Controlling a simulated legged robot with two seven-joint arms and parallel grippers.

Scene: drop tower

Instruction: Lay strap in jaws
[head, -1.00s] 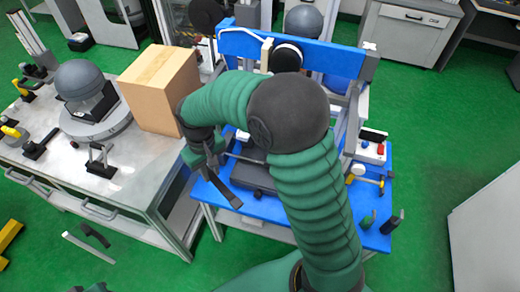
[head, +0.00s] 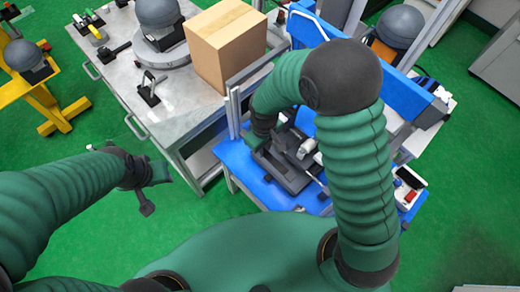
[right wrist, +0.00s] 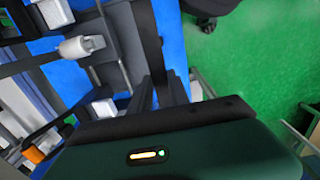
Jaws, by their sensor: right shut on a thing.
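My right gripper (head: 268,177) is low over the left part of the blue bench (head: 235,160), beside a dark grey block-like fixture (head: 290,180). In the right wrist view its fingers (right wrist: 158,95) are shut on a dark strap (right wrist: 148,35), which runs up and away from them. A light grey cylindrical part (right wrist: 80,47) lies left of the strap there, apart from it. I cannot tell which parts are the jaws. My left gripper (head: 145,195) hangs over the green floor, away from the bench; its opening is unclear.
A cardboard box (head: 225,45) and a grey dome on a round base (head: 160,20) stand on the metal table (head: 180,100) at the back left. A blue upright panel (head: 400,95) closes the bench's right rear. A yellow stand (head: 45,90) is at far left. Green floor is clear between.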

